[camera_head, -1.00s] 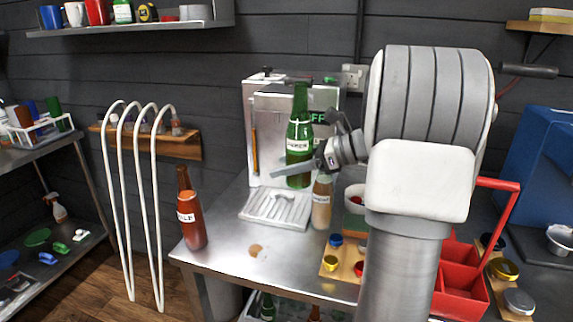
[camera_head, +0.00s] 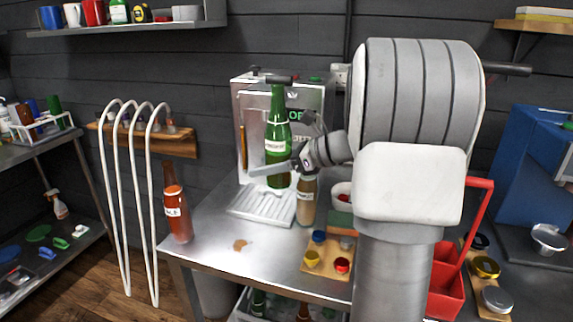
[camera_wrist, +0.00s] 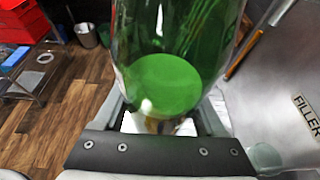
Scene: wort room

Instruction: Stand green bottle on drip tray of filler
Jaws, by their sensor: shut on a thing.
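The green bottle (camera_head: 278,135) is upright in my gripper (camera_head: 275,168), which is shut on it. The bottle hangs in front of the steel filler (camera_head: 247,115), above its ribbed drip tray (camera_head: 262,203). Its base appears clear of the tray in the head view. In the wrist view the green bottle (camera_wrist: 175,75) fills the upper middle and its round base shows close up. The filler's front with a FILLER label (camera_wrist: 306,115) is at the right there. The drip tray is mostly hidden behind the bottle and gripper in the wrist view.
A pale brown bottle (camera_head: 306,202) stands close to the tray's right side. A red-brown bottle (camera_head: 177,212) stands at the table's left edge. A cap board (camera_head: 326,262) and a red carrier (camera_head: 447,285) lie to the right.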

